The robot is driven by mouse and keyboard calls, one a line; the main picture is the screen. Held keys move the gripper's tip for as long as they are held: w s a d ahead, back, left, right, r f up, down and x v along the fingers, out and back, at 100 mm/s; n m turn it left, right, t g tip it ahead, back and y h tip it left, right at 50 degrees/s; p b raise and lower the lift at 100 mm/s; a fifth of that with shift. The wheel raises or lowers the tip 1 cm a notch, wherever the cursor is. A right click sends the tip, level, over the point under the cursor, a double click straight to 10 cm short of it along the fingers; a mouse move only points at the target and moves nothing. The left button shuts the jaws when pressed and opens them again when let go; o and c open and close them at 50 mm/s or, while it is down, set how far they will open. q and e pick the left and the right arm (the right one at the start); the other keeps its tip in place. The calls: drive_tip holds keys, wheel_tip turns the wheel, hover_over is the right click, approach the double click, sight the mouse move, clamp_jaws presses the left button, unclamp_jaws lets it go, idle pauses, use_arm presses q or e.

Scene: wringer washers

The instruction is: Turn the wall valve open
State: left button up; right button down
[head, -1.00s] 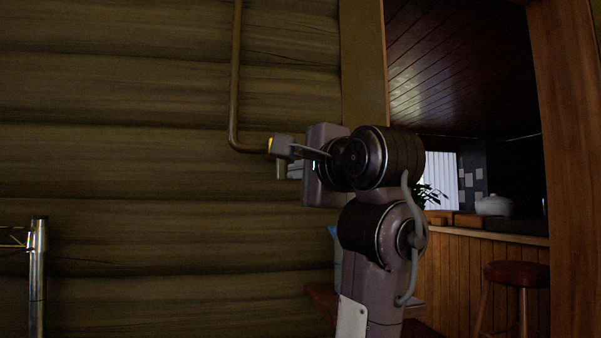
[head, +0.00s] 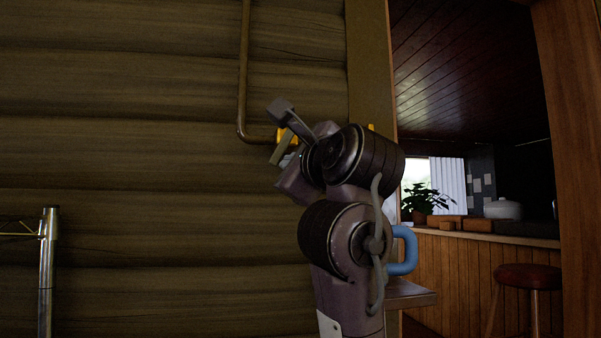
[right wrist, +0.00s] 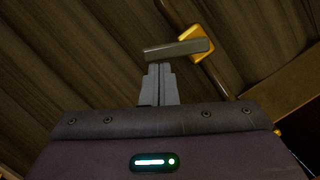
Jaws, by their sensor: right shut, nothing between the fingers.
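The wall valve has a yellow body (head: 291,133) at the end of a brown pipe (head: 243,70) that comes down the log wall and bends right. The yellow body also shows in the right wrist view (right wrist: 192,32). Its grey bar lever (right wrist: 178,50) lies nearly level there; in the head view the lever (head: 282,148) is a slanted bar, partly hidden by my right wrist. My right gripper (right wrist: 160,68) is shut and empty, fingertips just under the lever's left part. I cannot tell whether they touch. In the head view it (head: 288,162) is mostly hidden. My left gripper is out of view.
A metal post (head: 47,270) stands at the lower left. A blue handle (head: 408,250) and a wooden ledge (head: 412,295) show behind my right arm. A doorway on the right opens onto a counter (head: 470,236) with a plant (head: 424,201) and a red-topped stool (head: 527,277).

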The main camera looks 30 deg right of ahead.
sight(274, 158)
drive_tip(key=m, duration=0.1)
drive_tip(key=a+m+b, duration=0.1)
drive_tip(key=m, duration=0.1)
drive_tip(key=m+h, duration=0.1)
drive_tip(key=shift+w+a+b, duration=0.2)
drive_tip(key=shift+a+b, duration=0.15)
drive_tip(key=m, duration=0.2)
drive_tip(key=a+m+h, duration=0.1)
drive_tip(key=shift+w+a+r+m+t+b, duration=0.1)
drive_tip(key=shift+w+r+m+t+b, duration=0.05)
drive_tip(key=shift+r+m+t+b, duration=0.25)
drive_tip(key=shift+w+a+r+m, duration=0.15)
drive_tip(key=shift+a+r+m, duration=0.15)
drive_tip(key=shift+a+r, duration=0.35)
drive_tip(key=shift+r, duration=0.15)
